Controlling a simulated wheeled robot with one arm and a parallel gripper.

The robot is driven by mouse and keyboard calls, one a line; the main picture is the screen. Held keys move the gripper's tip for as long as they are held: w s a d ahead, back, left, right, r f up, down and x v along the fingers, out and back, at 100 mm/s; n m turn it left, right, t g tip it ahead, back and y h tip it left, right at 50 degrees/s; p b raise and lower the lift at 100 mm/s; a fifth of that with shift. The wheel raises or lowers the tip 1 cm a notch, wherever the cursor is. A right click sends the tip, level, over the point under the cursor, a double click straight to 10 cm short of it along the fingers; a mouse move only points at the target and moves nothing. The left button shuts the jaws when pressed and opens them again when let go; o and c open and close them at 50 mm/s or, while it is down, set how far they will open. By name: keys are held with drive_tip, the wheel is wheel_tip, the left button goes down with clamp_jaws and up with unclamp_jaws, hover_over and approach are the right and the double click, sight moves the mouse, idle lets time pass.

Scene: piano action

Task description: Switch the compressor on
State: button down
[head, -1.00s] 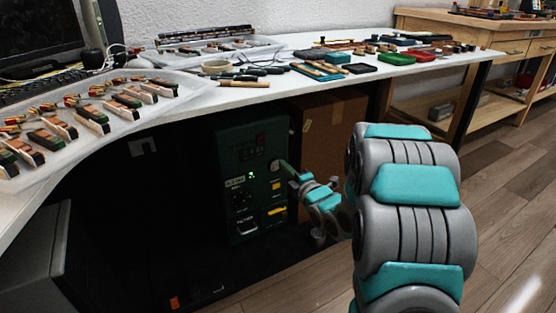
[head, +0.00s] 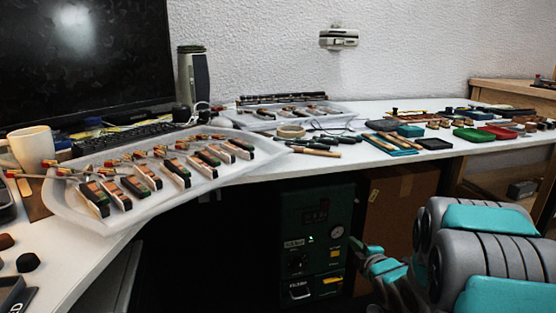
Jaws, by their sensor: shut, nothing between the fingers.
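The compressor (head: 318,262) is a dark green box standing under the desk, right of centre in the head view. Its front carries a dark display with faint red marks (head: 316,216), a small lit green light (head: 311,239), a round white gauge (head: 337,232), a dark knob (head: 297,260) and a yellow part (head: 333,281). My gripper (head: 358,246) is shut and empty, just right of the gauge in the picture. I cannot tell whether its tip touches the panel. The compressor's lower end is cut off by the frame.
The white desk (head: 262,168) overhangs the compressor. It bears a tray (head: 85,215) of piano parts, a mug (head: 32,150), a monitor (head: 85,60) and tools. A cardboard box (head: 395,215) stands behind my arm, right of the compressor. The space left of the compressor is dark.

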drive_tip(key=s+r+m+g+h+p, duration=0.2)
drive_tip(key=s+m+g, duration=0.25)
drive_tip(key=s, duration=0.35)
drive_tip(key=s+r+m+g+h+p, duration=0.2)
drive_tip(key=s+m+g, duration=0.2)
drive_tip(key=s+m, duration=0.3)
drive_tip(key=s+a+r+m+g+p, duration=0.1)
drive_tip(key=s+a+r+m+g, duration=0.1)
drive_tip(key=s, duration=0.8)
drive_tip(key=s+a+r+m+g+y+p, duration=0.1)
drive_tip(key=s+a+r+m+g+p, duration=0.1)
drive_tip(key=s, duration=0.8)
drive_tip(key=s+a+r+m+g+p, duration=0.1)
drive_tip(key=s+a+g, duration=0.3)
drive_tip(key=s, duration=0.7)
drive_tip(key=shift+a+r+m+y, duration=0.4)
drive_tip(key=shift+a+r+m, duration=0.15)
drive_tip(key=shift+r+m, duration=0.35)
